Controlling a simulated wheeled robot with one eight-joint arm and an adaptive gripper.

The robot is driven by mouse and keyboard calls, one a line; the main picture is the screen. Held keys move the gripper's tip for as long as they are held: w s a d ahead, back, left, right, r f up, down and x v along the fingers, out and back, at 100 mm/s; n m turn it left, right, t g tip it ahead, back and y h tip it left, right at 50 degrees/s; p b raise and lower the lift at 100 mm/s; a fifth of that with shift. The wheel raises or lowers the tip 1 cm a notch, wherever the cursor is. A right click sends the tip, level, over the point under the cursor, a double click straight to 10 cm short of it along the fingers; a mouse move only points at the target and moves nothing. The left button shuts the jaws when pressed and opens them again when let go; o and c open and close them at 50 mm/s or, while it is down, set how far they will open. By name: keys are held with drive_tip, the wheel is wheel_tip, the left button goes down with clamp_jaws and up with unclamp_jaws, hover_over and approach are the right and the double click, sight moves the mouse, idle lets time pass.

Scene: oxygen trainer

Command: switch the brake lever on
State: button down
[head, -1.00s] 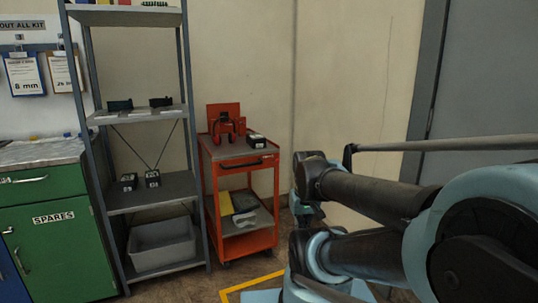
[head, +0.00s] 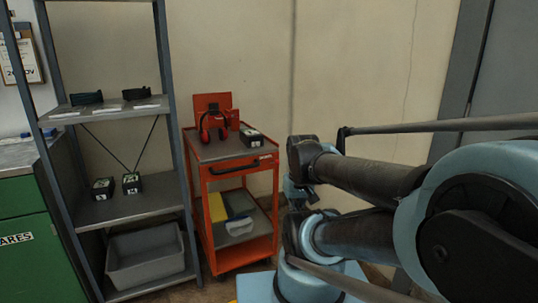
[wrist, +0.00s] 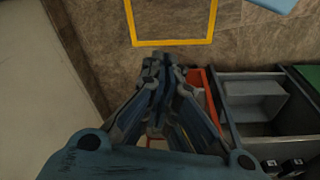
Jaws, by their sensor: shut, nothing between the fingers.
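No brake lever can be made out in either view. My gripper (wrist: 160,65) shows in the wrist view, pointing at the floor with its fingers together and nothing between them. It hangs above the brown floor, close to a yellow floor line in the picture. In the head view my folded arm fills the right side, and I cannot make out the gripper's fingers there.
An orange trolley (head: 240,172) with red ear defenders (head: 212,126) and a black device (head: 251,137) stands ahead. Left of it is a grey shelf rack (head: 130,210) with a grey bin (head: 146,255). A green cabinet (head: 38,255) is at far left. Yellow tape (wrist: 172,42) marks the floor.

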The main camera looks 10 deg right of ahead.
wheel_tip(320, 180, up, 13)
drive_tip(key=n+h, duration=0.4)
drive_tip(key=n, duration=0.3)
hover_over(275, 162)
drive_tip(key=a, duration=0.5)
drive_tip(key=shift+w+f, duration=0.15)
drive_tip(key=shift+w, duration=0.25)
drive_tip(key=shift+f, duration=0.1)
drive_tip(key=x, duration=0.9)
drive_tip(key=shift+s+f, duration=0.1)
drive_tip(key=shift+f, duration=0.35)
